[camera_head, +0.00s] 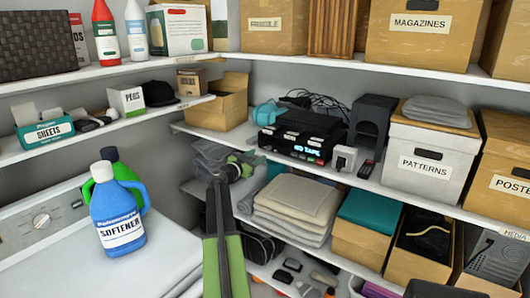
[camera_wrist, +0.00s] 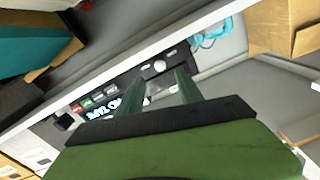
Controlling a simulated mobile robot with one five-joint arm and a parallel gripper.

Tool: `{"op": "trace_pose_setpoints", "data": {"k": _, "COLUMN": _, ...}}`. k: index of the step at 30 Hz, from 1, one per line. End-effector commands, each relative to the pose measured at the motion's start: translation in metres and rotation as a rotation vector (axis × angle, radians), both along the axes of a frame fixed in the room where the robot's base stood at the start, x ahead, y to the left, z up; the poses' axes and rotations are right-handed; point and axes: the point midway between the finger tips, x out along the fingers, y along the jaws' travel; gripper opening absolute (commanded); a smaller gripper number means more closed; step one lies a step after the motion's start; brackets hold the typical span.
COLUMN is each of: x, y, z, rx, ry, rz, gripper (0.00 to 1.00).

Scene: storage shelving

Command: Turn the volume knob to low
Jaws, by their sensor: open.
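The black tape unit (camera_head: 295,145) with a lit display sits on the middle shelf in the head view. In the wrist view its front panel (camera_wrist: 128,87) is tilted, with lit lettering that looks inverted. A round pale knob (camera_wrist: 160,66) shows on that panel, near the fingertips; I cannot read its marking or setting. My gripper (camera_wrist: 162,76) is open, with one dark green finger on each side of the area below the knob. Nothing is seen between the fingers but the panel. In the head view my green gripper (camera_head: 243,163) is left of and below the unit; the knob cannot be made out there.
A cyan object (camera_head: 268,113) and an open cardboard box (camera_head: 219,106) lie left of the unit. A small white box (camera_head: 345,158) and a black speaker-like box (camera_head: 371,122) stand right. Folded towels (camera_head: 298,203) lie below. The shelf edge (camera_wrist: 110,60) crosses the wrist view.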

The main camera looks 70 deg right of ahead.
Motion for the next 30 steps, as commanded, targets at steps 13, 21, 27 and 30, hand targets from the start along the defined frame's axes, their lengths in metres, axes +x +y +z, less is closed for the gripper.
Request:
{"op": "trace_pose_setpoints", "data": {"k": 13, "x": -0.017, "y": -0.067, "z": 0.000, "rx": 0.000, "ry": 0.001, "rz": 0.000, "gripper": 0.43}}
{"op": "trace_pose_setpoints", "data": {"k": 21, "x": -0.017, "y": -0.068, "z": 0.000, "rx": 0.000, "ry": 0.001, "rz": 0.000, "gripper": 0.42}}
{"op": "trace_pose_setpoints", "data": {"k": 27, "x": -0.017, "y": -0.068, "z": 0.000, "rx": 0.000, "ry": 0.001, "rz": 0.000, "gripper": 0.16}}
{"op": "trace_pose_setpoints", "data": {"k": 30, "x": -0.017, "y": -0.067, "z": 0.000, "rx": 0.000, "ry": 0.001, "rz": 0.000, "gripper": 0.03}}
